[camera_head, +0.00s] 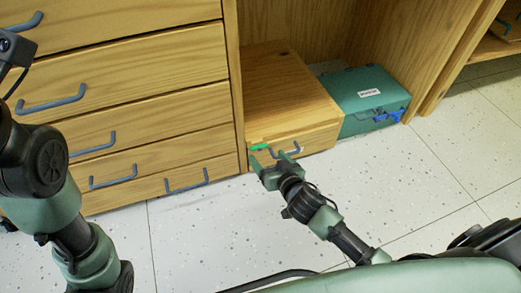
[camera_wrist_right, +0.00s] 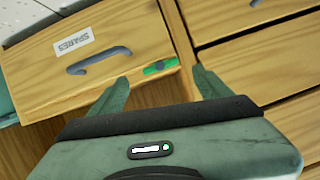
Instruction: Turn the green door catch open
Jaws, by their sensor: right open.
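The green door catch (camera_head: 260,147) is a small bar at the upper left corner of the front of a low wooden box (camera_head: 287,85). In the right wrist view the catch (camera_wrist_right: 160,67) shows a dark pivot and lies along the top edge of the front. My right gripper (camera_head: 268,158) is open just in front of the catch. In the right wrist view its fingers (camera_wrist_right: 163,86) stand apart, one on each side of the catch, with nothing held between them. Contact with the catch cannot be told. My left gripper is out of view; only its arm shows.
The front has a grey-blue handle (camera_wrist_right: 100,60) and a "SPARES" label (camera_wrist_right: 73,41). Wooden drawers (camera_head: 130,85) with handles stand at left. A teal case (camera_head: 365,95) with a blue latch stands at right. The speckled floor (camera_head: 400,175) in front is clear.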

